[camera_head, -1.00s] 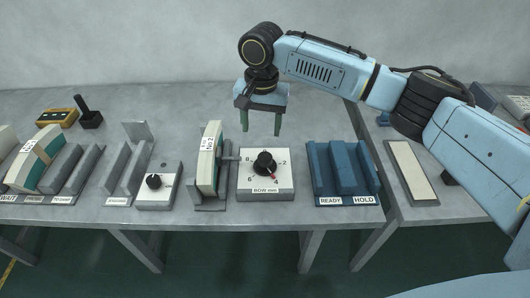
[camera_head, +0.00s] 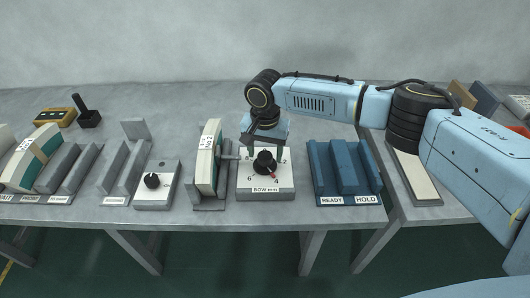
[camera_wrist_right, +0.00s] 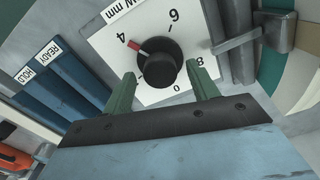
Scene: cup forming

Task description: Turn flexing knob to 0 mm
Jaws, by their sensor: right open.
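The flexing knob (camera_head: 264,162) is a black round knob on a white "BOW mm" dial box (camera_head: 252,184) on the table. In the right wrist view the knob (camera_wrist_right: 159,62) has a red pointer, which points at the 4 mark. My right gripper (camera_head: 267,151) is open just behind and above the knob. In the right wrist view its two green fingertips (camera_wrist_right: 161,80) stand on either side of the knob's near part, with gaps; contact is not visible. My left gripper is in no view.
A fixture with a white and green piece (camera_head: 209,160) stands close to the dial box's left. A smaller knob box (camera_head: 154,190) is further left. The blue READY/HOLD rack (camera_head: 342,170) is on the right. Bare table lies between the box and that rack.

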